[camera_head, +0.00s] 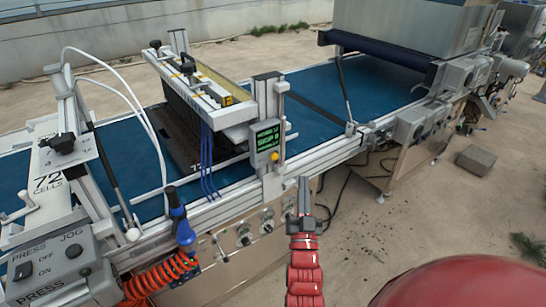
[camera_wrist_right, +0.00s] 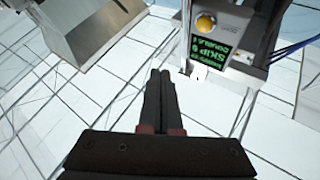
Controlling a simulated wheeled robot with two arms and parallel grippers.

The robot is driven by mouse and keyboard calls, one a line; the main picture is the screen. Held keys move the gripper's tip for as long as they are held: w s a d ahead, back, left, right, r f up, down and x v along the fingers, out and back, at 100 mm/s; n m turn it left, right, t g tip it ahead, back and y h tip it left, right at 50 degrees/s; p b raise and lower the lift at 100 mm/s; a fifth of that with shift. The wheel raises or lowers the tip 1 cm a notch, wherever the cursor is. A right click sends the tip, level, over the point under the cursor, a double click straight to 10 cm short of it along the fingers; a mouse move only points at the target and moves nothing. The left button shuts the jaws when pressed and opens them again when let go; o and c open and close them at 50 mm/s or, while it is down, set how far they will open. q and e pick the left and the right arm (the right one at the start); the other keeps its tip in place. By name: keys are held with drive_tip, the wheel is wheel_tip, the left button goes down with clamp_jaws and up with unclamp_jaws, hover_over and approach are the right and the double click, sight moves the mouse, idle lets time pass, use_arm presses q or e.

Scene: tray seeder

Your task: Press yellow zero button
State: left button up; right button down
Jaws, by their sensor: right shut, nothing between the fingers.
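The yellow button (camera_head: 275,157) is a small round knob under the green-lit display (camera_head: 266,139) on the post beside the belt. In the right wrist view the yellow button (camera_wrist_right: 206,23) is at the top, next to the green display (camera_wrist_right: 210,51), which appears upside down. My right gripper (camera_head: 304,181) is shut and empty. It points up in the head view, below and to the right of the button and apart from it. In the right wrist view its closed fingertips (camera_wrist_right: 160,74) are below and left of the button. My left gripper is not in view.
The blue conveyor belt (camera_head: 317,88) runs behind the post, with a dark tray (camera_head: 183,135) under the seeder head. The belt's metal side rail (camera_head: 335,151) is close to my right gripper. A blue-handled tool with an orange coiled hose (camera_head: 160,277) hangs at the left.

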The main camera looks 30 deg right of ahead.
drive_tip(key=shift+w, duration=0.1)
drive_tip(key=b, duration=0.2)
approach(274, 156)
drive_tip(key=w+d+r, duration=0.3)
drive_tip(key=d, duration=0.2)
drive_tip(key=shift+w, duration=0.1)
drive_tip(key=shift+f, duration=0.1)
idle(1.6)
drive_tip(key=shift+w+b, duration=0.4)
drive_tip(key=shift+b, duration=0.1)
